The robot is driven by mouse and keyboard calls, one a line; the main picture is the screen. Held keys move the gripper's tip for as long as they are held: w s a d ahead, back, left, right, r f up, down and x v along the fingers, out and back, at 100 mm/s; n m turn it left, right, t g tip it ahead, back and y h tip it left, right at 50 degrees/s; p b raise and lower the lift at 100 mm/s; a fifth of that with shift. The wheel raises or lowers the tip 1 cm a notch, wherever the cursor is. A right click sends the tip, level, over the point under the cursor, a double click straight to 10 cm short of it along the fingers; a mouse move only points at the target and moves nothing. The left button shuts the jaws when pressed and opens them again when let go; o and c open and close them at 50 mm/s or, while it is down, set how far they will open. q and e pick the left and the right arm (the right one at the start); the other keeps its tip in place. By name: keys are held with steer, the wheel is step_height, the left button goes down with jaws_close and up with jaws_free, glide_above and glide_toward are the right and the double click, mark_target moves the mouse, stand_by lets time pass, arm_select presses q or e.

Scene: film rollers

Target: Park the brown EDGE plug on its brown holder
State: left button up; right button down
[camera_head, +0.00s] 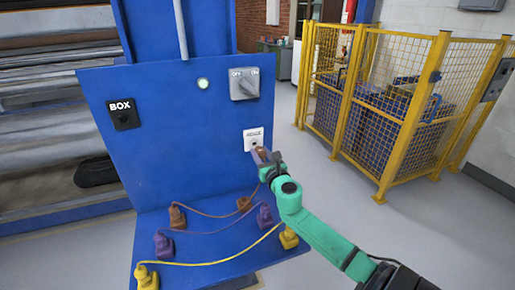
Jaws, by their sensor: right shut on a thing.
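My right gripper (264,158) is at the panel's right side, just below the white socket plate (253,135), whose small label is hard to read. It is shut on a small brownish plug (260,153), mostly hidden by the fingers; whether the plug touches the socket cannot be told. A brown cord (215,214) runs from a brown piece (177,217) on the left of the shelf and rises toward the gripper. A brown holder (243,203) sits at the shelf's right, below the gripper. My left gripper is not in view.
The blue panel (160,160) carries a black BOX socket (123,115), a rotary switch (245,84) and a lit lamp (203,83). A yellow fence (395,110) stands right.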

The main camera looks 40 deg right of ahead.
steer(key=shift+v, duration=1.5)
steer(key=shift+w, duration=0.1)
